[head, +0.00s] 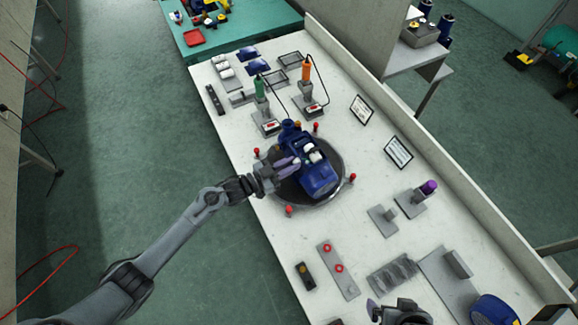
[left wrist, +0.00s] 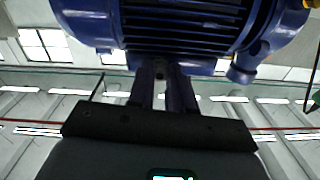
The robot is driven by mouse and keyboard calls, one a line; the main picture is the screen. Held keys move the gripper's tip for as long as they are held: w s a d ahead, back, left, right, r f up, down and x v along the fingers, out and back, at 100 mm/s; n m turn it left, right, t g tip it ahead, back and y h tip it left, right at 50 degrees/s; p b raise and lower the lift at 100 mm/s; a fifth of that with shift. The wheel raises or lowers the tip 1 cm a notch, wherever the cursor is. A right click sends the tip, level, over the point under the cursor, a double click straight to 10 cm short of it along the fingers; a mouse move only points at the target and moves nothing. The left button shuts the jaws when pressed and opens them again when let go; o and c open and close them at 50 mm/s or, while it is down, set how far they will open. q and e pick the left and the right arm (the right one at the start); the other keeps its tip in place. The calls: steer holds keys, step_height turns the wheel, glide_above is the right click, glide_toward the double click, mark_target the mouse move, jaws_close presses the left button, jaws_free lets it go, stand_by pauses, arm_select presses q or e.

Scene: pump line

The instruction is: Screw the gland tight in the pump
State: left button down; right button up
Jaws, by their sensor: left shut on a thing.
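The blue pump (head: 318,178) sits on a round dark turntable on the bench. My left gripper (head: 288,166) reaches the pump's near left side and is shut at it. In the left wrist view the pump's ribbed blue body (left wrist: 185,20) fills the top, and my two fingers (left wrist: 162,92) rise close together to its underside in the picture. A small grey fitting (left wrist: 160,70) shows between the fingertips at the pump body; it appears to be the gland, mostly hidden by the fingers. My right gripper (head: 398,312) is partly cut off at the bottom edge; its jaws are unclear.
The turntable's rim (head: 338,165) carries several red knobs. A green-handled tool (head: 260,88) and an orange-handled tool (head: 306,70) stand behind it. A plate with red rings (head: 338,272), a purple-topped piece (head: 428,187) and a grey ribbed block (head: 393,275) are in front and right.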

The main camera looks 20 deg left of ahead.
arm_select(q)
steer(key=shift+m, duration=0.3)
steer(key=shift+m+b, duration=0.6)
steer(key=shift+m, duration=1)
steer(key=c, duration=1.1)
jaws_free()
steer(key=shift+r+n+p, duration=0.15)
steer(key=shift+n+p, duration=0.3)
steer(key=shift+n, duration=0.15)
steer(key=shift+n+p, duration=0.3)
steer(key=shift+n, duration=0.6)
